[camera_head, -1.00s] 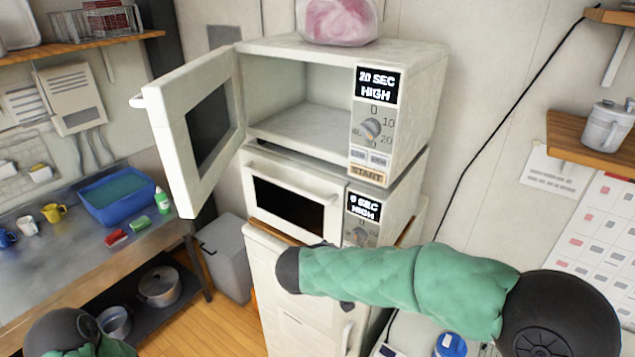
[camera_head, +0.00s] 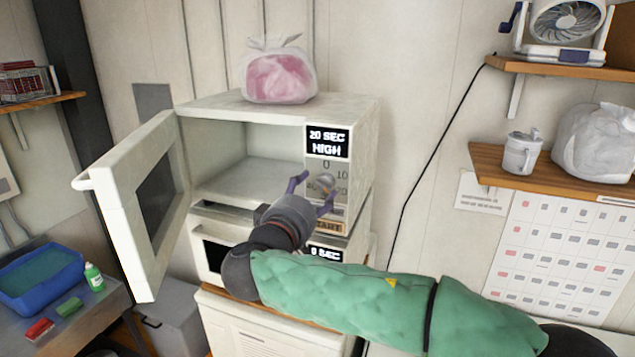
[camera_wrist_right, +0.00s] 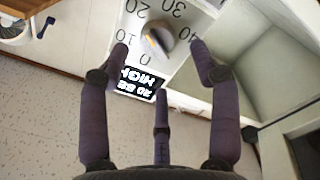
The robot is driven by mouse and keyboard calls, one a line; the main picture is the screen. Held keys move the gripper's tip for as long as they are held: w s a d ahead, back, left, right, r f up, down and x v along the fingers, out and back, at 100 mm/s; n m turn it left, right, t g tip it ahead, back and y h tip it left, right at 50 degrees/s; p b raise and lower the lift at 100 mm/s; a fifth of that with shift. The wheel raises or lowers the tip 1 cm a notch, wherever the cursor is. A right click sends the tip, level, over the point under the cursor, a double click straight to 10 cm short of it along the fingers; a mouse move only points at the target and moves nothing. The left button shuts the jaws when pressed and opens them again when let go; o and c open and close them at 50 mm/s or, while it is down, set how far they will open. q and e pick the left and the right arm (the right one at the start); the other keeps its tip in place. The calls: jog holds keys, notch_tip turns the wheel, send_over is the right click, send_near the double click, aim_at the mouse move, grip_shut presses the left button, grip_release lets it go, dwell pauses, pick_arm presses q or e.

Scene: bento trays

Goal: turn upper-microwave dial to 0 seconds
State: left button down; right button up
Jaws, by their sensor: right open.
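The upper microwave (camera_head: 364,150) stands with its door (camera_head: 120,205) wide open to the left. Its display (camera_head: 328,143) reads "20 SEC HIGH". The silver dial (camera_head: 326,183) is below the display, with numbers printed around it. My right gripper (camera_head: 313,191) is open in front of the dial. In the right wrist view the dial (camera_wrist_right: 157,38) shows between the two spread fingertips (camera_wrist_right: 160,46), with 0, 10, 20, 30 and 40 around it. I cannot tell whether the fingers touch it. My left gripper is out of view.
The lower microwave (camera_head: 208,219) sits under the upper one, partly hidden by my right arm; its display reads 0 SEC. A pink bag (camera_head: 279,78) lies on top.

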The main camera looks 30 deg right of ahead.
aim_at(320, 186)
jog(key=shift+p+x, duration=0.4)
jog(key=shift+x, duration=1.65)
jog(key=c, duration=1.1)
